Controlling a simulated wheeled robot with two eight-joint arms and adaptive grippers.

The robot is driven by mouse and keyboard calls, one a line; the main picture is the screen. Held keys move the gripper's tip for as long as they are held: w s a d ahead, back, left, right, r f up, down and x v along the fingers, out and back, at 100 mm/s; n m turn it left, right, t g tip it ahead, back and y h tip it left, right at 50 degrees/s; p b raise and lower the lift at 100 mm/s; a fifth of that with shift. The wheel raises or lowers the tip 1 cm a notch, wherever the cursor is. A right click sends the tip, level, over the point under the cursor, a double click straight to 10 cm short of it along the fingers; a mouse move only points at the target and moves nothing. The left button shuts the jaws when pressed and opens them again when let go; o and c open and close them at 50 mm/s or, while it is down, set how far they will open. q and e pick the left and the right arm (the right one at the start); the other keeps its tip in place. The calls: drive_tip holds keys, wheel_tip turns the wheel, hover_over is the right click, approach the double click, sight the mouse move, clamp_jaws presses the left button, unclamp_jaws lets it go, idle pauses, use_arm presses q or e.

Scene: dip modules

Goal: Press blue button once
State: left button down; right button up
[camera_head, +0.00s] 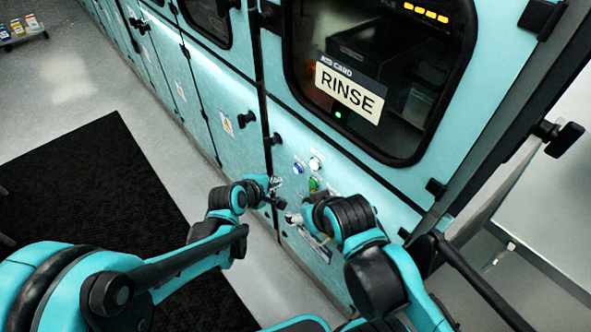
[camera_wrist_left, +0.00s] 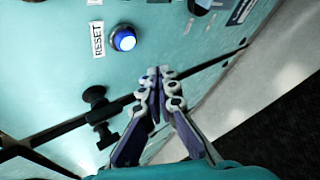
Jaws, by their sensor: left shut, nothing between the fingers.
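The blue button (camera_head: 298,167) sits on the teal panel below the window marked RINSE. In the left wrist view the blue button (camera_wrist_left: 123,39) is lit, round and set in a metal ring beside a RESET label (camera_wrist_left: 97,38). My left gripper (camera_head: 276,183) is just left of and below the button in the head view. In the left wrist view its fingertips (camera_wrist_left: 160,73) are together and empty, to the lower right of the button and apart from it in the picture. My right gripper (camera_head: 292,218) is low before the panel; its fingers are too small to read.
Black latches (camera_head: 246,119) stick out from the panel. A black mat (camera_head: 90,200) lies on the floor at left. Both arms crowd the space before the panel.

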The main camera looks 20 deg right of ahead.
use_arm(q)
drive_tip(key=shift+w+d, duration=0.35)
drive_tip(key=shift+d, duration=0.6)
drive_tip(key=shift+w+d, duration=0.3)
drive_tip(key=shift+d, duration=0.6)
drive_tip(key=shift+w+d, duration=0.1)
drive_tip(key=shift+d, duration=0.25)
drive_tip(key=shift+w+d, duration=0.15)
drive_tip(key=shift+d, duration=0.3)
idle(0.9)
drive_tip(key=shift+a, duration=0.1)
drive_tip(key=shift+s+a+b, duration=0.3)
drive_tip(key=shift+a, duration=0.4)
drive_tip(key=shift+s+a, duration=0.3)
drive_tip(key=shift+a, duration=0.5)
drive_tip(key=shift+s+a, duration=0.25)
drive_tip(key=shift+a, duration=0.5)
drive_tip(key=shift+s+a, duration=0.3)
drive_tip(key=shift+a, duration=0.5)
